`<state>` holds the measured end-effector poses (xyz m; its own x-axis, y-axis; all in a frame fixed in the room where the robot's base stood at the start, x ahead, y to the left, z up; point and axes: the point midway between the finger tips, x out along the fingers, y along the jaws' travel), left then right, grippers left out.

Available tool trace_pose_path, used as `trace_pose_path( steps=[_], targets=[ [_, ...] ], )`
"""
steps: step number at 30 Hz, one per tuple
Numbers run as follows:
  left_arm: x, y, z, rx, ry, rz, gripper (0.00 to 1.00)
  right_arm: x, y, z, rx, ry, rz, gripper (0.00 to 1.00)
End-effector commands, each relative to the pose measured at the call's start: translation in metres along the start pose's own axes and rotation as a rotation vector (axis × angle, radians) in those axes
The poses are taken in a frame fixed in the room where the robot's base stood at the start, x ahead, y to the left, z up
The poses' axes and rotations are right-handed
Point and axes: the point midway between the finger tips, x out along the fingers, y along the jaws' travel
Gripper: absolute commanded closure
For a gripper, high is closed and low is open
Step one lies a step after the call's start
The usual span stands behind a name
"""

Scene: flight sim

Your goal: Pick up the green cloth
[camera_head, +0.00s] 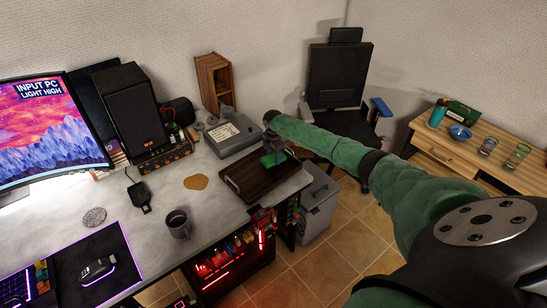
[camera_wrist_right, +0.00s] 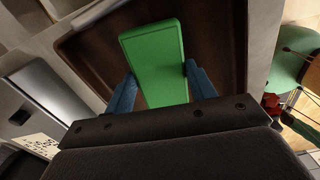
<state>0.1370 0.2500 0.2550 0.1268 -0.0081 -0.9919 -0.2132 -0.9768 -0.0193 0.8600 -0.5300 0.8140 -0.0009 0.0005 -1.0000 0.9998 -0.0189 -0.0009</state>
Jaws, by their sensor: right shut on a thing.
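The green cloth (camera_wrist_right: 155,55) shows in the right wrist view as a flat green rectangle between two blue fingers, over a dark brown tray (camera_wrist_right: 215,45). My right gripper (camera_wrist_right: 160,88) is shut on the cloth. In the head view the cloth (camera_head: 272,159) is a small green patch at the right gripper (camera_head: 272,150), over the wooden tray (camera_head: 240,188) on the desk. I cannot tell whether the cloth still touches the tray. My left gripper is not in view.
The grey desk (camera_head: 215,215) holds a mug (camera_head: 178,224), a speaker (camera_head: 130,105), a grey box-like device (camera_head: 232,134) behind the tray, and a monitor (camera_head: 50,130). A grey bin (camera_head: 318,205) stands beside the desk. A black chair (camera_head: 338,75) is behind my right arm.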

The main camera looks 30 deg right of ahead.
Motion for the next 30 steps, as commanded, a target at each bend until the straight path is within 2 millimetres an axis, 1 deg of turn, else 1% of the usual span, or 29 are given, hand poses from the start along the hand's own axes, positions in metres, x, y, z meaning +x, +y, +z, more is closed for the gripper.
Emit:
trace_pose_path(
  steps=[1, 4, 6, 9, 13, 14, 17, 18, 24, 30],
  targets=[
    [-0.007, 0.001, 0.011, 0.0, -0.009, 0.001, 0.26, -0.013, 0.0, 0.0, 0.0, 0.0, 0.001, 0.67],
    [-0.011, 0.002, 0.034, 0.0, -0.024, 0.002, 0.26, -0.027, 0.0, 0.0, 0.0, 0.0, 0.001, 0.67],
    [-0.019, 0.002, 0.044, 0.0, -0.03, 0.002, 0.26, -0.034, -0.011, 0.01, 0.001, -0.002, -0.002, 0.67],
    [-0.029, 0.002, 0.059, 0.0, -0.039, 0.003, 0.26, -0.043, -0.021, 0.019, 0.001, -0.001, -0.001, 0.67],
    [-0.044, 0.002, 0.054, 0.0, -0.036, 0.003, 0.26, -0.054, -0.036, 0.032, 0.0, -0.001, -0.001, 0.67],
    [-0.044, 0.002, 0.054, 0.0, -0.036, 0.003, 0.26, -0.055, -0.041, 0.037, 0.001, -0.002, -0.001, 0.67],
    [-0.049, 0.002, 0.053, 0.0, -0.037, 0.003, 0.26, -0.066, -0.055, 0.049, 0.0, -0.002, 0.0, 0.67],
    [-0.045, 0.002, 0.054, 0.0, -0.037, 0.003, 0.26, -0.066, -0.06, 0.054, 0.0, -0.002, -0.001, 0.67],
    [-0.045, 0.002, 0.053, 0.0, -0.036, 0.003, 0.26, -0.081, -0.078, 0.07, 0.001, -0.001, 0.0, 0.67],
    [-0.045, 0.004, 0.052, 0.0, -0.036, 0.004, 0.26, -0.088, -0.086, 0.076, 0.0, 0.0, 0.001, 0.67]
  ],
)
